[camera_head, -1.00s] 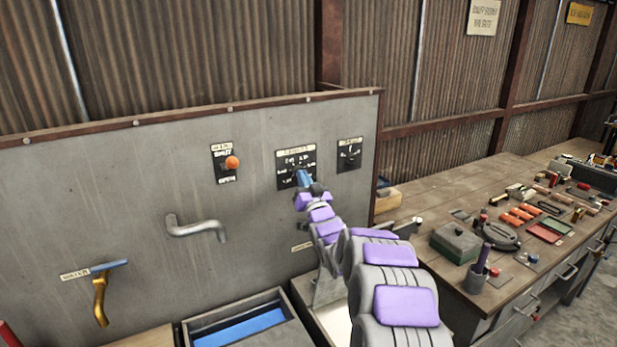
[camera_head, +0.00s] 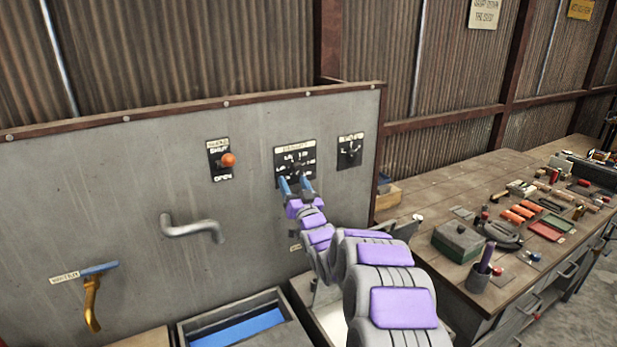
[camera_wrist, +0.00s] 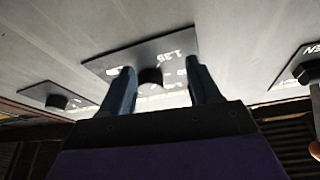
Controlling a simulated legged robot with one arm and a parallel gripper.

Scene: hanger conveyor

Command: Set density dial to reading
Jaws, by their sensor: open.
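The density dial is a dark square plate (camera_head: 294,154) with white markings on the grey panel, in the middle of the head view. In the wrist view its plate (camera_wrist: 150,52) shows a round black knob (camera_wrist: 150,77) and a partly legible "1.35". My gripper (camera_head: 295,184) is at the lower part of this plate, with its two blue fingers apart. In the wrist view my gripper (camera_wrist: 160,85) is open, with one finger on each side of the knob. I cannot tell whether either finger touches it. The dial's full reading is not legible.
A lever plate with an orange ball (camera_head: 228,160) is left of the dial, and a smaller dial plate (camera_head: 350,151) is right of it. A bent grey pipe (camera_head: 192,228) and a water tap (camera_head: 92,300) stick out lower left. A cluttered workbench (camera_head: 420,190) stands right.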

